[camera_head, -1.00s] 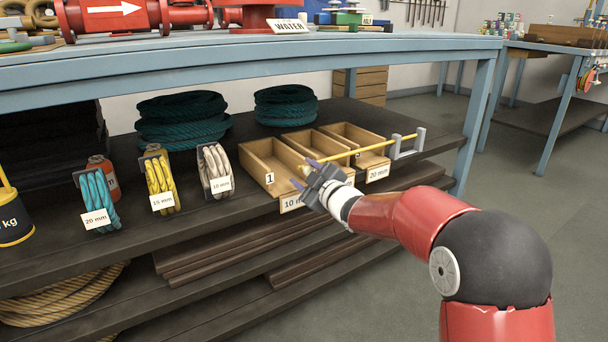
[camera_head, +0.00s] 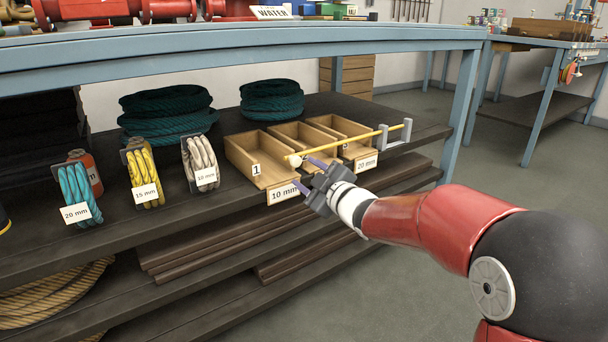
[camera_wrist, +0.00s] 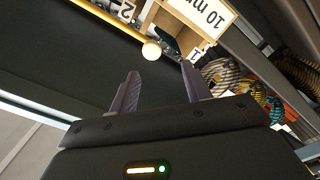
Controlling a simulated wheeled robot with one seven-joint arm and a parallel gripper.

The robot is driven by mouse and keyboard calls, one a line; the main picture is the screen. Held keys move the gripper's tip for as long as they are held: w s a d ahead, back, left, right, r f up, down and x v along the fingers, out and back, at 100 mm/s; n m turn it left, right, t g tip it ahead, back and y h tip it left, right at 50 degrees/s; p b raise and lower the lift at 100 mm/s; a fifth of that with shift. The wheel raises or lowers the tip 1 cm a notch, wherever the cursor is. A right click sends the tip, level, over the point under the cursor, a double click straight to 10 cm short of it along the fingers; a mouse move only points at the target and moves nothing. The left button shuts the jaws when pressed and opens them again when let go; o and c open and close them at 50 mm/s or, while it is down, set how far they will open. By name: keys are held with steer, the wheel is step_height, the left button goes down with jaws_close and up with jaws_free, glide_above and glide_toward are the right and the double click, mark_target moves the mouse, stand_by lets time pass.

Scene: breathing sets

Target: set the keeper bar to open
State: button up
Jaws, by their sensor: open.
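The keeper bar (camera_head: 352,144) is a thin yellow rod. It lies across the fronts of the wooden bins, from a grey bracket (camera_head: 392,136) at its right to a pale round knob (camera_head: 295,161) at its left end. My gripper (camera_head: 305,174) is open and empty, close to the knob and just in front of it. In the wrist view the knob (camera_wrist: 151,50) shows beyond and between the two purple fingers of my gripper (camera_wrist: 160,88), apart from them. The yellow bar (camera_wrist: 100,15) runs from it to the upper left.
The bins (camera_head: 240,151) stand on a dark shelf (camera_head: 130,235) with number and size labels. Coils of white rope (camera_head: 203,160), yellow rope (camera_head: 143,175) and teal rope (camera_head: 73,190) stand to their left. The workbench top (camera_head: 240,50) is above. Floor at right is free.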

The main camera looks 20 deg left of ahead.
mark_target(298, 163)
steer(key=shift+s+d, duration=0.45)
stand_by(0.3)
steer(key=w, duration=0.1)
steer(key=w+a+p, duration=0.1)
steer(key=w, duration=0.1)
steer(key=x, duration=0.8)
steer(key=shift+a, duration=0.1)
jaws_close()
